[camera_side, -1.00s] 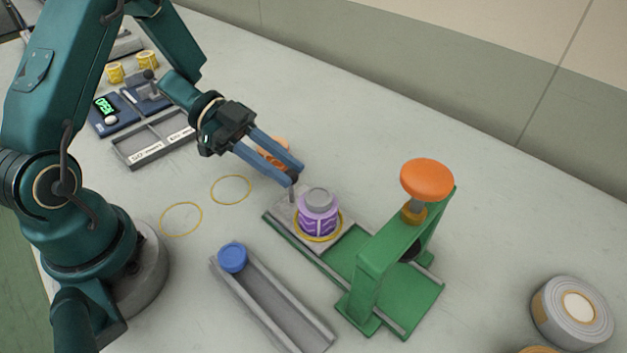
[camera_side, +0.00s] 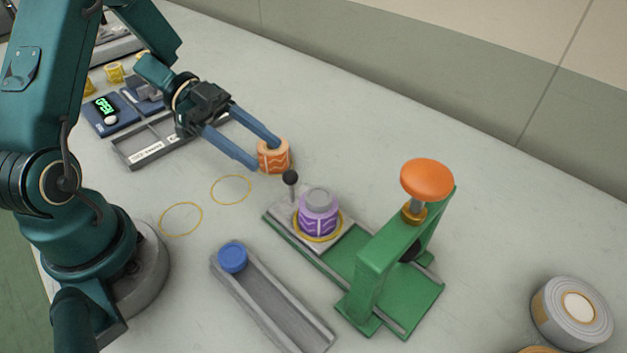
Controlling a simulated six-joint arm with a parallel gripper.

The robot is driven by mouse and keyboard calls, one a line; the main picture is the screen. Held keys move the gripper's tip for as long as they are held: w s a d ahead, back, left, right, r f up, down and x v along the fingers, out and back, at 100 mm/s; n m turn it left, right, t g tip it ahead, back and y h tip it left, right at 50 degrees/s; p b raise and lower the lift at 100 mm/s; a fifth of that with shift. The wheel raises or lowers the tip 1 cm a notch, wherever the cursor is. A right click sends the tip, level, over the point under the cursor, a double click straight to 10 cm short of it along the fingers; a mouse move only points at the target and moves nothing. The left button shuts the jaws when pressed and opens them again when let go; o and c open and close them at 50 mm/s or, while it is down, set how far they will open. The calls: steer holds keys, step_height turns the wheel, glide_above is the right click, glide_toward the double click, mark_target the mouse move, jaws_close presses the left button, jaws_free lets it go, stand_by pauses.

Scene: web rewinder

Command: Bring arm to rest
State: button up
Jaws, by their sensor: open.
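My gripper (camera_side: 266,153) has two long blue fingers that stand well apart, with nothing held between them. It hangs above the table, up and left of the green press. In the picture the right fingertip overlaps an orange patterned spool (camera_side: 275,158); I cannot tell whether they touch. A black-knobbed pin (camera_side: 290,178) stands on the grey sliding plate (camera_side: 283,219) of the green press (camera_side: 369,277), clear of the fingers. A purple spool with a grey cap (camera_side: 318,212) stands upright on that plate inside a yellow ring.
Two yellow rings (camera_side: 231,189) mark the table. A tape roll (camera_side: 572,311) is at right.

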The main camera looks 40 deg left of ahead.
steer(key=w+d+r+m+t+y, duration=0.1)
steer(key=w+d+r+t+y, duration=0.2)
steer(key=r, duration=0.4)
steer(key=w+d+r+t, duration=0.3)
steer(key=w+r+t, duration=0.1)
steer(key=w+r, duration=0.15)
steer(key=a+r+n+t+y, duration=0.3)
steer(key=r+n+t+y, duration=0.3)
steer(key=r, duration=0.3)
steer(key=s+a+f+n+g+y, duration=0.2)
steer(key=s+a+n+y, duration=0.25)
steer(key=n+y, duration=0.2)
steer(key=s+d+f+n+g+h, duration=0.2)
steer(key=s+d+f+n+g, duration=0.1)
steer(key=s+f+g, duration=0.5)
steer(key=s+f, duration=0.3)
steer(key=s, duration=0.2)
steer(key=shift+s+d+f+g, duration=0.25)
steer(key=shift+s+f+g, duration=0.05)
steer(key=shift+s+g, duration=0.1)
